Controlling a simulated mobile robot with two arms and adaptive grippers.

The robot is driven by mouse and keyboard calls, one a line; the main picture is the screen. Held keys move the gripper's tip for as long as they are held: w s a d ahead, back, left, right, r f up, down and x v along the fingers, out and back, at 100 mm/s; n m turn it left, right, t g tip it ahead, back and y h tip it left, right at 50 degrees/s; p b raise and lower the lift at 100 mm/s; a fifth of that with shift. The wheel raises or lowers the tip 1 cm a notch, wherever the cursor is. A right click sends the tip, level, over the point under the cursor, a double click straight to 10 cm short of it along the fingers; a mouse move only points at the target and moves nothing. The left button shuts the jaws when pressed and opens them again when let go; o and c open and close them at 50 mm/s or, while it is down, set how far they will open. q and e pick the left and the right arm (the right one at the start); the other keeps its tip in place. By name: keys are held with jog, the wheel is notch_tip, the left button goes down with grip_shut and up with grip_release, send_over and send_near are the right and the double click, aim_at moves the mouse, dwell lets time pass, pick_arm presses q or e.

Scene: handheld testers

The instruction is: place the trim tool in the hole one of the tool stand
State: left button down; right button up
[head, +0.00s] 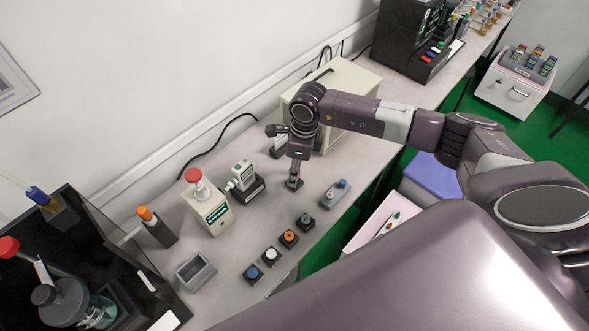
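My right gripper (294,184) points down over the middle of the bench. Its fingers are small and dark here, and I cannot tell whether they are open or shut or hold anything. A small grey block with blue round tops (335,194) lies on the bench just right of the gripper; it may be the tool stand, but its holes are too small to make out. My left gripper is not in view.
Several small knob blocks (288,238) line the bench's front. A red-topped box (207,208), a white handheld tester (243,177) in a dark holder and an open grey box (195,272) stand left. A cream case (340,90) stands behind the arm.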

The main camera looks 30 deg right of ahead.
jog(key=shift+r, duration=0.45)
notch_tip(320, 180, up, 11)
jog(key=d+b, duration=0.1)
jog(key=b, duration=0.2)
jog(key=shift+s+r, duration=0.2)
jog(key=shift+s, duration=0.25)
jog(key=shift+d+f, duration=0.1)
